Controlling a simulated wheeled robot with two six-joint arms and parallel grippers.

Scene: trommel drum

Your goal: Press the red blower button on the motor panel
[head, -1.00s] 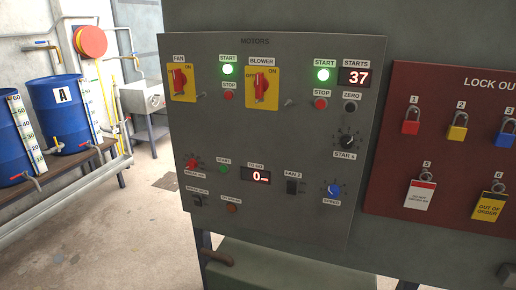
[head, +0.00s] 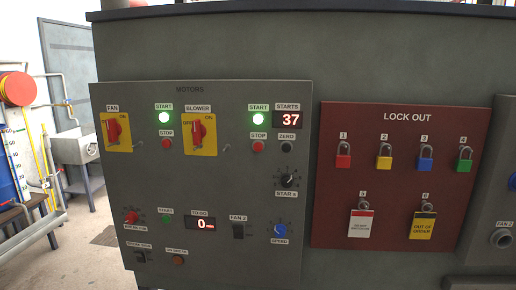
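The grey motor panel (head: 215,185) is on the left half of the head view, headed MOTORS. The blower section has a red rotary switch (head: 198,132) on a yellow plate, a lit green START button (head: 258,119) and, below it, a red STOP button (head: 258,146). The fan section to its left has a similar red switch (head: 113,131), a lit green START button (head: 164,117) and a red STOP button (head: 166,144). Neither of my grippers is in view, and nothing covers the blower buttons.
A red lock-out board (head: 385,190) with several padlocks is at right. A sink (head: 77,146) and blue barrel (head: 8,180) stand at left, with open floor (head: 75,265) between.

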